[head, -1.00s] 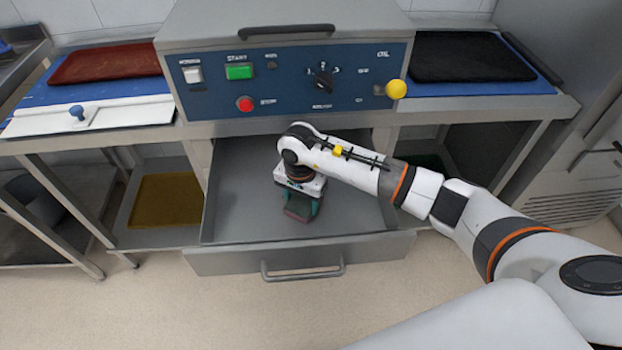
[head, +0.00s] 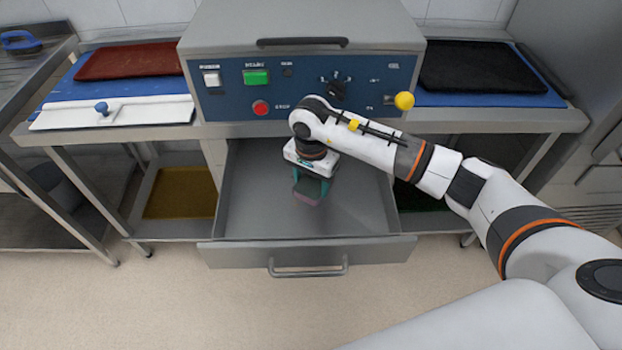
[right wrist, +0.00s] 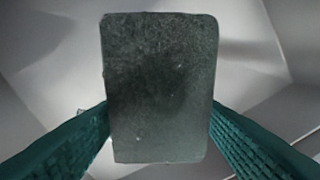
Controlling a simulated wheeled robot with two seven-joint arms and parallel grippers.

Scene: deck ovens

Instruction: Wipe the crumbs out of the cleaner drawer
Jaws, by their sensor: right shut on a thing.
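The cleaner drawer (head: 250,215) is pulled out below the blue control panel, a grey metal tray with a bar handle. In the right wrist view the pad (right wrist: 160,88) sits between the two teal fingers and hides much of the drawer floor. I cannot tell whether the pad touches the floor. I cannot make out crumbs in either view. My left gripper is not in view.
The control panel (head: 300,87) with its knob and yellow ball (head: 404,100) stands just behind my right arm. Side tables hold a red-brown tray (head: 130,62) and a black tray (head: 478,67). A yellow tray (head: 180,193) lies on the lower left shelf. Drawer walls surround the gripper.

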